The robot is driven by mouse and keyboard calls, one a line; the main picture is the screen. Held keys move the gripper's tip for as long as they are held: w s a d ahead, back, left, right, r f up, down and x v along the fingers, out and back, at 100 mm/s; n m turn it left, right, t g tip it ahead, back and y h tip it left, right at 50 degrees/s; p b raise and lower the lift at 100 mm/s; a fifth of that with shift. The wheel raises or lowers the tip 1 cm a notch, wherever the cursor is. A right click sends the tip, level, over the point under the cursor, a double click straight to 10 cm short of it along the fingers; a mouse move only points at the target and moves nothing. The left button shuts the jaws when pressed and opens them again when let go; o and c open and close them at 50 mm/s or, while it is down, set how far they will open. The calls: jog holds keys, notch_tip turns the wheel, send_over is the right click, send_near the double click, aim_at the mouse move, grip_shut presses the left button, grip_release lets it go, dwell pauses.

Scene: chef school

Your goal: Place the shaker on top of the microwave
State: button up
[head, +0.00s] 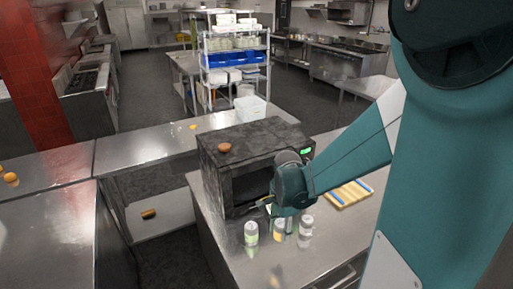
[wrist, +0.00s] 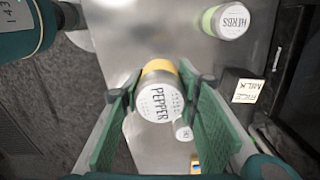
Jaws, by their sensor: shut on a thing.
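The pepper shaker (wrist: 160,100) has a grey lid reading PEPPER and a yellow band. It sits between the two green fingers of my gripper (wrist: 161,92), which are shut on its sides. In the head view my gripper (head: 284,210) is low over the steel counter, in front of the microwave, with the yellow-banded shaker (head: 279,230) under it. I cannot tell whether the shaker is clear of the counter. The black microwave (head: 222,162) stands just behind, with a green display. Its top is above the shaker's level.
A herbs shaker (head: 251,234) with a green band stands left of my gripper, and another shaker (head: 306,229) stands right. A small brown round object (head: 224,147) lies on the microwave's top, which is otherwise clear. A yellow-and-blue item (head: 349,193) lies on the counter at right.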

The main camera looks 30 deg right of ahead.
notch_tip(320, 180, up, 34)
jog(key=w+d+r+p, duration=0.1)
jog(key=w+d+r, duration=0.1)
jog(key=w, duration=1)
jog(key=w+d+r+p, duration=0.2)
jog(key=w+d+r, duration=0.1)
jog(key=w, duration=0.8)
jog(key=w+d+f+p, duration=0.1)
jog(key=w+f, duration=0.2)
jog(key=w, duration=0.9)
jog(key=w+d+f+p, duration=0.1)
jog(key=w+d+f, duration=0.1)
jog(key=w, duration=0.9)
jog(key=shift+m, duration=0.3)
jog(key=shift+a+f, duration=0.15)
jog(key=shift+f, duration=1.1)
jog(key=shift+a+f, duration=0.1)
jog(key=shift+f, duration=1.15)
send_over(244, 137)
jog(key=shift+w+d+f, duration=0.1)
jog(key=shift+f, duration=1.45)
jog(key=shift+w+f, duration=0.1)
jog(key=shift+f, duration=1.45)
jog(key=shift+f, duration=0.1)
jog(key=shift+f+p, duration=0.4)
jog(key=shift+f, duration=1.4)
jog(key=shift+f, duration=0.1)
